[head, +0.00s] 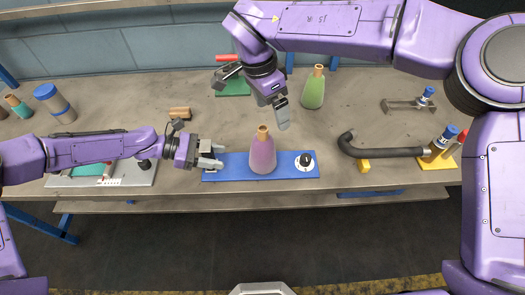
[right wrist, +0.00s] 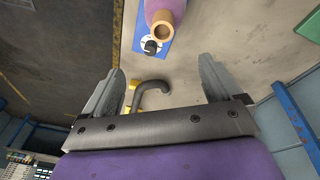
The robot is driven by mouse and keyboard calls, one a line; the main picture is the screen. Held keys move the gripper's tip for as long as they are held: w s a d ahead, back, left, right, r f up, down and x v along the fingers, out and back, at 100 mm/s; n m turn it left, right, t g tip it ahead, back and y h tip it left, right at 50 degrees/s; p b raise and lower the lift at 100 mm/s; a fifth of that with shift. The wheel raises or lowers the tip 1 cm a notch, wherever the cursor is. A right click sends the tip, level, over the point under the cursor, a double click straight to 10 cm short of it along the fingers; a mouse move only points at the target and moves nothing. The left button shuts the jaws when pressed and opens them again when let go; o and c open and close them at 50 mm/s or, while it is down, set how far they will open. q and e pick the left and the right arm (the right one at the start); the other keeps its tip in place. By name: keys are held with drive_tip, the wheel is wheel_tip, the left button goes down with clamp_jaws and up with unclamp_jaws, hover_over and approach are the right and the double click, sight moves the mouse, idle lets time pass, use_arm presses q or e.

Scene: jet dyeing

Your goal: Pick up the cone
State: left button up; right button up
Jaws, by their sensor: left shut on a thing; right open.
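A pink-purple cone (head: 263,156) with a tan top stands upright on a blue board (head: 235,174) near the table's front edge. In the right wrist view the cone (right wrist: 165,18) is at the top, beyond the fingertips and partly cut off. A green cone (head: 313,92) stands further back. My right gripper (head: 250,103) is open and empty, above and behind the pink cone, apart from it. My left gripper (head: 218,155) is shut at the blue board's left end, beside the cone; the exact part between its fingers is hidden.
A black knob on a white disc (head: 305,162) sits at the board's right end. A bent dark pipe (head: 380,150) lies to the right. A blue-capped jar (head: 54,102) stands back left. The table between the green cone and the metal bracket (head: 408,105) is clear.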

sight(265, 138)
drive_tip(key=s+a+r+m, duration=0.1)
drive_tip(key=a+r+m, duration=0.1)
drive_tip(key=a+m, duration=0.25)
use_arm(q)
drive_tip(key=shift+d, duration=0.1)
use_arm(e)
drive_tip(key=shift+m+h, duration=0.3)
drive_tip(key=shift+m, duration=0.15)
drive_tip(key=x, duration=1.2)
drive_tip(key=shift+w+d+f, duration=0.1)
drive_tip(key=shift+w+f, duration=0.05)
drive_tip(key=shift+f, duration=0.1)
drive_tip(key=shift+r, duration=0.1)
clamp_jaws()
use_arm(q)
drive_tip(key=o, duration=1.2)
drive_tip(key=shift+c, duration=0.2)
use_arm(e)
wheel_tip(265, 138, up, 18)
